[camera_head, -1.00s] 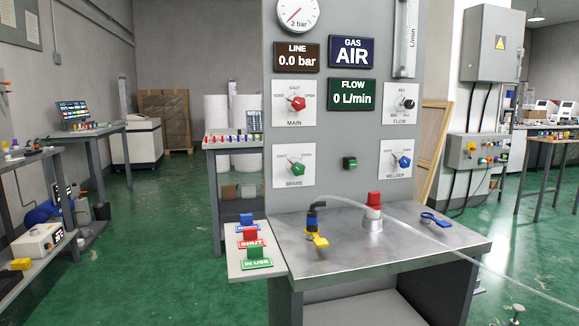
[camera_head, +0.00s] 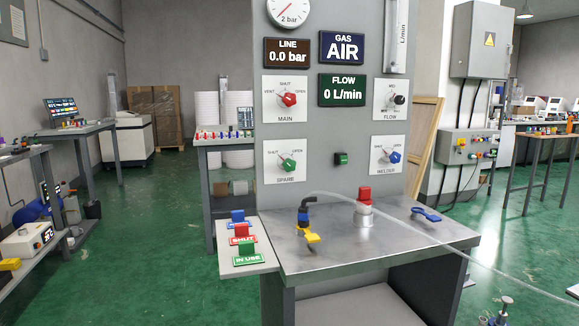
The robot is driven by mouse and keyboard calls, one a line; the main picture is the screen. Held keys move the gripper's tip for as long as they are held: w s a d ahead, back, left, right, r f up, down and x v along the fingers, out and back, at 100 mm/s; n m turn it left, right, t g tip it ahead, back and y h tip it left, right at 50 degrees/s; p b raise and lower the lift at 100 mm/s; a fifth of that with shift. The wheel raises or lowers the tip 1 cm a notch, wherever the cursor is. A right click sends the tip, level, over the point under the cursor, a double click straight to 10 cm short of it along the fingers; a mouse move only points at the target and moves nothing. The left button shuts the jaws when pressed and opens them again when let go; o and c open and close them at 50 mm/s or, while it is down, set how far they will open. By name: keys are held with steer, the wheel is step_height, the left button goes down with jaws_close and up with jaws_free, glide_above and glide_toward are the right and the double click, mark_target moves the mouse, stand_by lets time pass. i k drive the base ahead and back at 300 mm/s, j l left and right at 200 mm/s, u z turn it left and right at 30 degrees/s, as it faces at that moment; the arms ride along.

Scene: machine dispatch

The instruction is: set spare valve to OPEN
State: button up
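The spare valve is a green knob (camera_head: 288,164) on a white plate marked SPARE (camera_head: 286,180), low on the left of the grey panel (camera_head: 335,140). The plate reads SHUT at upper left and OPEN at upper right. The knob's pointer appears to lean up and left toward SHUT, though it is small in the picture. Nothing covers the knob. My gripper is not in view.
The red MAIN knob (camera_head: 289,99) sits above; the black FLOW (camera_head: 400,99) and blue WELDER (camera_head: 395,157) knobs are at right. A metal bench (camera_head: 330,262) projects below, with a hose (camera_head: 385,203), a red-topped fitting (camera_head: 365,194) and tags on a side shelf (camera_head: 262,262).

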mark_target(290, 165)
steer(key=j, duration=0.45)
steer(key=k+j+z, duration=0.1)
steer(key=j, duration=0.4)
steer(key=k+j, duration=0.15)
steer(key=j, duration=0.3)
steer(key=i+j, duration=0.25)
steer(key=i, duration=0.25)
steer(key=z, duration=0.05)
